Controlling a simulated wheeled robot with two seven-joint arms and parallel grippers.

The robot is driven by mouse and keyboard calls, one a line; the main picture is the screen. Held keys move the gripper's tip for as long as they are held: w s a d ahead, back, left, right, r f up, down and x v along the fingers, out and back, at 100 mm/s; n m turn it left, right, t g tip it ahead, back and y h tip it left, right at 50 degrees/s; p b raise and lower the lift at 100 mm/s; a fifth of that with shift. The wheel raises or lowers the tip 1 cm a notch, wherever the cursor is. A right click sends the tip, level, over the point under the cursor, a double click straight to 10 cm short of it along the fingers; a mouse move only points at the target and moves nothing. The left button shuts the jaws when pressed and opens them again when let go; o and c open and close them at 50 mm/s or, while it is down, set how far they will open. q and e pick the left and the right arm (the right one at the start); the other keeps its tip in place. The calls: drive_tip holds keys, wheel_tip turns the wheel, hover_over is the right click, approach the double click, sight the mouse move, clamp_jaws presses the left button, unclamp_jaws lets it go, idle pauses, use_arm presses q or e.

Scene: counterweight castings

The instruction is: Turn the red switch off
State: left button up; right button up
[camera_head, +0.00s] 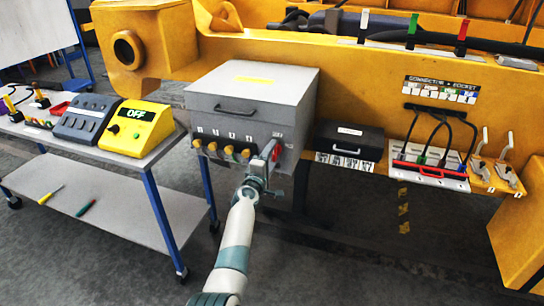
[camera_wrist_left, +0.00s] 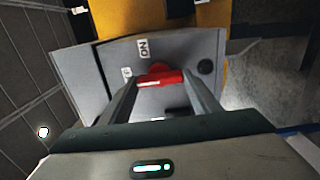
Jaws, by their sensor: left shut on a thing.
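The red switch (camera_head: 276,154) is on the front of the grey box (camera_head: 248,117), at the right end of a row of yellow knobs. In the left wrist view the red switch handle (camera_wrist_left: 160,77) lies crosswise between the two fingers, with an "ON" label above it and another small label to its left. My left gripper (camera_head: 267,152) reaches up to the box front and is shut on the switch handle; it also shows in the left wrist view (camera_wrist_left: 158,88). The fingers and wrist hide part of the switch in the head view. My right gripper is in neither view.
A cart (camera_head: 100,208) stands at the left with a yellow box (camera_head: 136,127) reading "OFF" and a grey button panel (camera_head: 85,118). A black case (camera_head: 349,140) and a cable panel (camera_head: 430,170) are right of the grey box. The yellow machine (camera_head: 370,80) stands behind.

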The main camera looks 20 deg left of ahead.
use_arm(q)
drive_tip(key=o, duration=1)
drive_tip(key=shift+o, duration=0.2)
drive_tip(key=shift+s, duration=0.15)
drive_tip(key=shift+s+p, duration=0.5)
drive_tip(key=s+p, duration=0.6)
drive_tip(key=s, duration=1)
drive_tip(key=shift+a, duration=0.3)
